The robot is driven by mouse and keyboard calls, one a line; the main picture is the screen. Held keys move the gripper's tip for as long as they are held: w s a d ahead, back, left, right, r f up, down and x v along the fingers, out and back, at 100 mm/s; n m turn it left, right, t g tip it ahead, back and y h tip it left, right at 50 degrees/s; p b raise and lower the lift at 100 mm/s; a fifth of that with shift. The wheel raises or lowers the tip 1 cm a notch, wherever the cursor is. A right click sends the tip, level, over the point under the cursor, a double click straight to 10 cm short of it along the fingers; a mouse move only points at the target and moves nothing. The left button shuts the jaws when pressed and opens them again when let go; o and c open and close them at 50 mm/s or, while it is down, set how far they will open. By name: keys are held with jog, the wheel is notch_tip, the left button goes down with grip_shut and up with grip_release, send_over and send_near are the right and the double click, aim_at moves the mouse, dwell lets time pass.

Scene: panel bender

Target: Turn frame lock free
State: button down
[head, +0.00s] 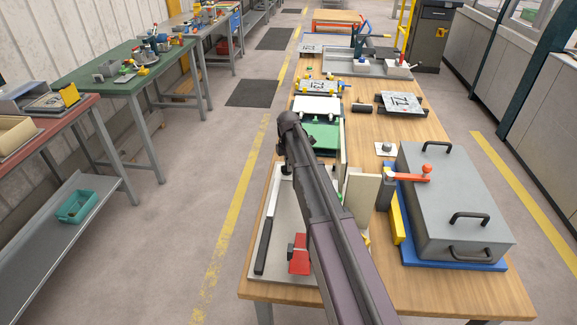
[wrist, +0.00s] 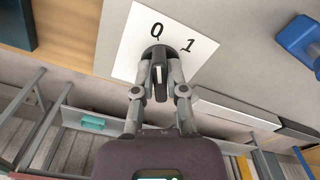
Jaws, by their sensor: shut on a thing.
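In the wrist view a black rotary knob (wrist: 157,52) stands on a white plate (wrist: 126,48) marked 0 and 1. My gripper (wrist: 159,76) is shut on the knob, one finger on each side. A pale pointer mark shows on the knob between the fingers, with the 0 above it and the 1 to the upper right. I cannot tell which mark the knob points to. In the head view my arm hides the knob and the fingertips. No label names the frame lock.
A grey lidded box (head: 450,200) with black handles and an orange lever (head: 410,172) stands right of my arm on the wooden bench (head: 375,125). A red block (head: 299,262) and a black bar (head: 267,232) lie near the front left. The aisle on the left is clear.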

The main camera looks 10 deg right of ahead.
jog(key=shift+s+n, duration=0.15)
jog(key=shift+n, duration=0.15)
jog(key=c, duration=0.7)
grip_release()
jog(key=shift+m, duration=0.5)
